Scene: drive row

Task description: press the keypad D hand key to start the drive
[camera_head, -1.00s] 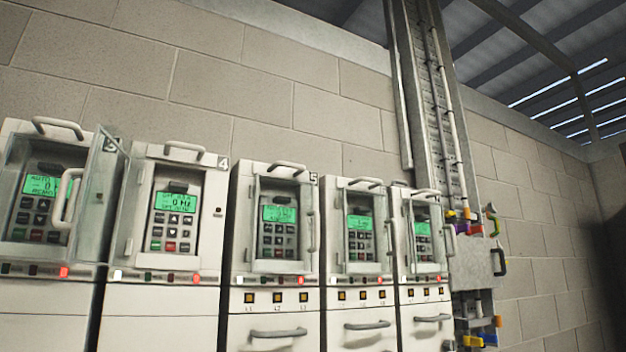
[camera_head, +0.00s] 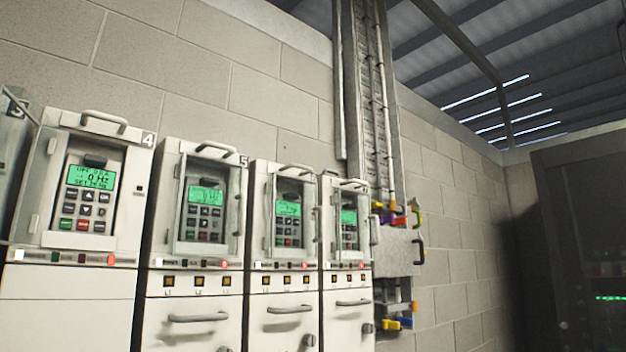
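A row of white drive cabinets stands along the wall, each with a green-lit keypad. The drive marked 4 (camera_head: 123,140) is at the left, and its keypad (camera_head: 90,197) shows a 0 Hz reading and several small keys, one green and one red. The drive marked 5 (camera_head: 168,160) is to its right, with a keypad (camera_head: 204,210) behind a framed door. Two more keypads (camera_head: 288,215) and (camera_head: 348,223) follow further right. Neither of my grippers is in view.
Below the keypads are indicator lamps and drawer handles (camera_head: 198,317). A vertical cable tray (camera_head: 367,100) rises behind a grey box (camera_head: 398,250) with coloured cable ends. A dark cabinet (camera_head: 580,240) stands at the far right.

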